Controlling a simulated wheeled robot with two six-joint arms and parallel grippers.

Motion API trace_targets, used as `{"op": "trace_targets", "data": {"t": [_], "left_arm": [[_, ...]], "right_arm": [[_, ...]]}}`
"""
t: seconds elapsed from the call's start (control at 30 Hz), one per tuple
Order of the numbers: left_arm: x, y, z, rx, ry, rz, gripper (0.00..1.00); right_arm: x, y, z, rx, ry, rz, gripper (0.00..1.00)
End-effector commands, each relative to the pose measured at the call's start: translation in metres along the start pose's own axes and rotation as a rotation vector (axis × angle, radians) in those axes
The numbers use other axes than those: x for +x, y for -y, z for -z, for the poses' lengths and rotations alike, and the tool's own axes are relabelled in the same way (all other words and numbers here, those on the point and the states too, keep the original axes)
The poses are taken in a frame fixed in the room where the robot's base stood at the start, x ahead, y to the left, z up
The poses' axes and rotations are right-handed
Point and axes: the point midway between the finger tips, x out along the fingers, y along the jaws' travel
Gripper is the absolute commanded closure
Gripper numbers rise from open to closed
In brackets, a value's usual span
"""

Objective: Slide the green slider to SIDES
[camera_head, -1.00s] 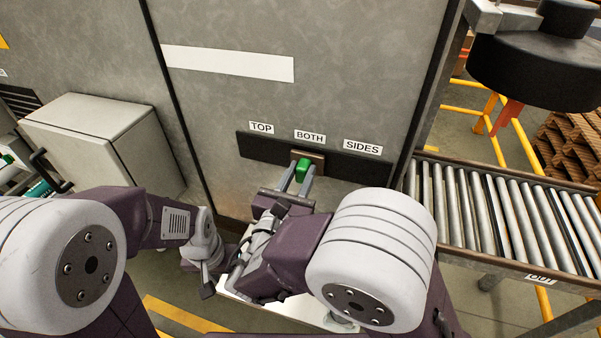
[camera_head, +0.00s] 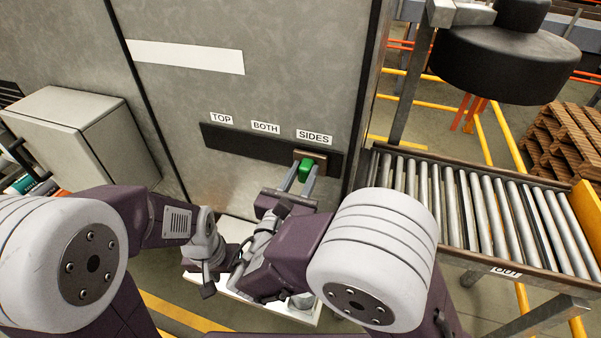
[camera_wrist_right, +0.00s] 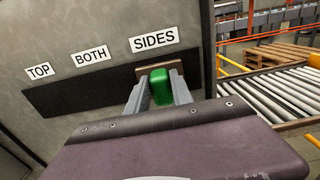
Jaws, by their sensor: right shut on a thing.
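The green slider (camera_head: 305,169) sits on a brown block at the right end of the dark track (camera_head: 245,145), just below the SIDES label (camera_head: 314,136). The TOP label (camera_head: 221,118) and BOTH label (camera_head: 265,127) are to its left. My right gripper (camera_head: 298,178) is shut on the green slider, one finger on each side. The right wrist view also shows the slider (camera_wrist_right: 161,87) between the fingers, under the SIDES label (camera_wrist_right: 153,39). My left gripper (camera_head: 208,278) hangs low at the left, away from the track; its jaw opening is unclear.
A roller conveyor (camera_head: 470,205) marked OUT stands right of the grey panel (camera_head: 290,60). A black round part (camera_head: 505,65) hangs above it. A grey box (camera_head: 85,135) stands at the left. Wooden pallets (camera_head: 565,140) are at the far right.

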Motion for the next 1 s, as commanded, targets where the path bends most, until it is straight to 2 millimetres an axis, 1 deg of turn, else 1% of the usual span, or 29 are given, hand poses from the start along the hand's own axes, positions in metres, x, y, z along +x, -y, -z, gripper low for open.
{"op": "trace_targets", "data": {"t": [0.03, 0.07, 0.1, 0.13, 0.47, 0.57, 0.67, 0.9, 1.0], "left_arm": [[0.0, 0.0, 0.0, 0.0, 0.0, 0.0, 0.64], [0.0, 0.0, 0.0, 0.0, 0.0, 0.0, 0.64], [0.0, 0.0, 0.0, 0.0, 0.0, 0.0, 0.64], [0.0, 0.0, 0.0, 0.0, 0.0, 0.0, 0.64], [0.0, 0.0, 0.0, 0.001, 0.0, 0.0, 0.64], [0.003, 0.0, 0.0, 0.0, 0.0, 0.0, 0.64], [0.008, 0.0, -0.001, 0.0, 0.0, 0.0, 0.64], [0.019, 0.0, -0.002, 0.0, 0.0, 0.0, 0.64], [0.021, 0.0, -0.002, 0.0, 0.0, 0.0, 0.64]], "right_arm": [[0.0, 0.0, 0.001, -0.004, -0.003, -0.001, 1.0], [0.0, 0.0, 0.001, -0.004, -0.003, -0.002, 0.7], [0.0, -0.001, 0.001, -0.004, -0.003, -0.002, 0.59], [0.0, -0.001, 0.001, -0.004, -0.003, -0.003, 0.51], [-0.001, -0.002, 0.001, -0.001, -0.003, -0.007, 0.51], [-0.006, -0.003, 0.002, -0.001, -0.002, -0.01, 0.51], [-0.021, -0.003, 0.003, 0.001, -0.001, -0.012, 0.51], [-0.069, -0.003, 0.003, 0.0, -0.003, -0.011, 0.51], [-0.083, -0.002, 0.002, -0.002, -0.002, -0.01, 0.51]]}}
